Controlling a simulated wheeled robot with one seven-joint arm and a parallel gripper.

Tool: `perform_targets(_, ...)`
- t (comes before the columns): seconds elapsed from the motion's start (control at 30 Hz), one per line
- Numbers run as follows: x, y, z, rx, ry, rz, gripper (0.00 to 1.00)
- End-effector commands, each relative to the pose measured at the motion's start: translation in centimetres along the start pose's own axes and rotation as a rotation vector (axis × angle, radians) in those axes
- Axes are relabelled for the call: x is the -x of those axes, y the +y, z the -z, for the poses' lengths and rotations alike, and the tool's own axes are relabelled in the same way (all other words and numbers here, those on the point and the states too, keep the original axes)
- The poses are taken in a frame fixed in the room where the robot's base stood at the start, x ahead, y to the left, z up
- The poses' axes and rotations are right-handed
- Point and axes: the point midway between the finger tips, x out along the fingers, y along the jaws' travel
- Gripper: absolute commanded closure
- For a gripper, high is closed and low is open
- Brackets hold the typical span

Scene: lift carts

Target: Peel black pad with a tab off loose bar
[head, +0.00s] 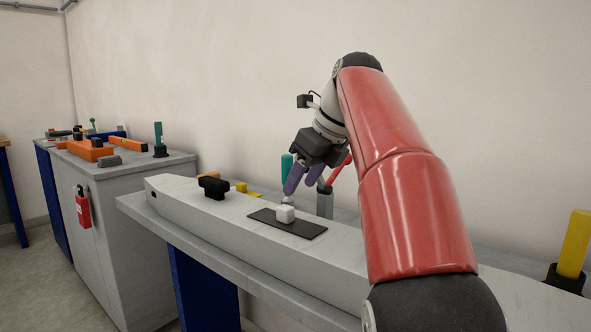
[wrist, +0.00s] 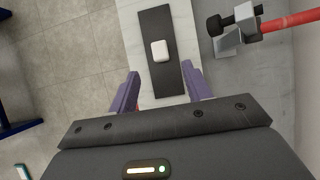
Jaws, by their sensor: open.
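The loose bar (head: 180,196) is a long pale grey beam lying along the bench. The black pad (head: 301,228) lies flat on its top; it also shows in the wrist view (wrist: 158,82). The tab (head: 285,213) is a small white rounded block standing on the pad, and it shows in the wrist view (wrist: 159,51). My gripper (head: 302,188) has purple fingers and is open and empty above the pad. In the wrist view, the fingers (wrist: 160,72) stand to either side of the pad's near end, with the tab beyond their tips.
A red-handled grey tool (wrist: 228,40) stands close to the right of the bar. A yellow block (head: 241,187) is behind the bar. A yellow post (head: 576,242) stands at right. A cabinet (head: 125,205) with tools is at left.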

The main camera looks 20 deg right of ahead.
Motion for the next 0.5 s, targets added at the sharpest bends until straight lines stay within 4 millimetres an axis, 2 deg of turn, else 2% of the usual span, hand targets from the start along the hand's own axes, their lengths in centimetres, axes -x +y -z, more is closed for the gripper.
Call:
perform_targets(0.17, -1.5, 0.1, 0.0, -0.002, 0.002, -0.003, 0.51)
perform_targets(0.5, -6.6, 0.1, 0.1, 0.0, 0.002, -0.001, 0.51)
